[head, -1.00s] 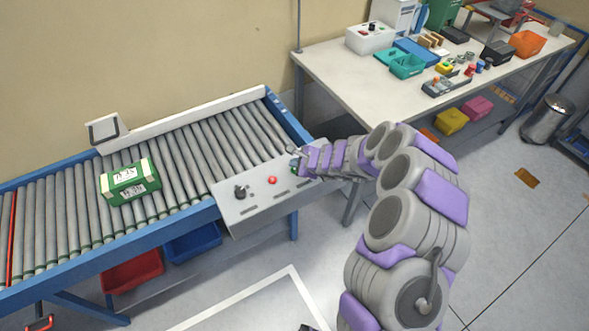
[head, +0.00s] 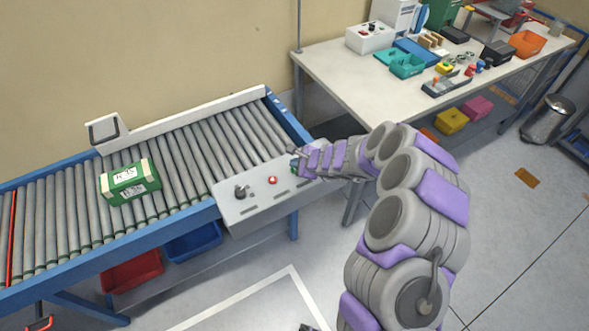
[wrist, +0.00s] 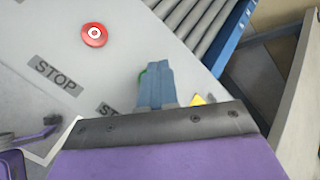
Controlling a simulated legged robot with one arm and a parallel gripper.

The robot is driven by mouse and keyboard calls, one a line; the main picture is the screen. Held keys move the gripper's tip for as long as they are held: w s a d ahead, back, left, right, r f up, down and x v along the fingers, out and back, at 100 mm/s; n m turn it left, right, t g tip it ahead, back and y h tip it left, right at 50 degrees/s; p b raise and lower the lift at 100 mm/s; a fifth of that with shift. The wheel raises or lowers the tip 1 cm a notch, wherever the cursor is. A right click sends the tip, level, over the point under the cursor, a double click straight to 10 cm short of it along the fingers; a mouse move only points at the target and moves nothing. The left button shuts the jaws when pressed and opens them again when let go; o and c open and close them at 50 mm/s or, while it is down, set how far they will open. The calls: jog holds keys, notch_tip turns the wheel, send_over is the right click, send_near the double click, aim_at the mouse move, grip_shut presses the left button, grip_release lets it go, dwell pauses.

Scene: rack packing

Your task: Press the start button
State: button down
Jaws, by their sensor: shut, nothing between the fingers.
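The grey control panel (head: 254,207) stands at the front right of the roller conveyor. Its red button (head: 272,180) carries a white ring and also shows in the wrist view (wrist: 94,34), above the STOP label (wrist: 56,74). The start button is mostly hidden; a green edge (wrist: 143,76) shows right at my fingertips. My gripper (wrist: 155,72) is shut and empty, its tips over that green edge, beside a partly covered label. In the head view my gripper (head: 295,165) is at the panel's right end. I cannot tell how far the button is pressed in.
A green box (head: 130,181) lies on the conveyor rollers (head: 182,160). A black knob (head: 240,191) sits on the panel's left. A white workbench (head: 345,75) with trays and parts stands at the back right. A yellow mark (wrist: 198,100) lies beside my gripper.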

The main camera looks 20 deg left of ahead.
jog(key=shift+f, duration=0.15)
jog(key=shift+f+b, duration=0.25)
jog(key=shift+b, duration=0.3)
jog(key=shift+f+b, duration=0.3)
jog(key=shift+b, duration=0.05)
dwell(0.5)
dwell(0.4)
jog(key=shift+r+p, duration=0.5)
jog(key=shift+r, duration=0.3)
jog(key=shift+r+p, duration=1.85)
jog(key=shift+r, duration=0.65)
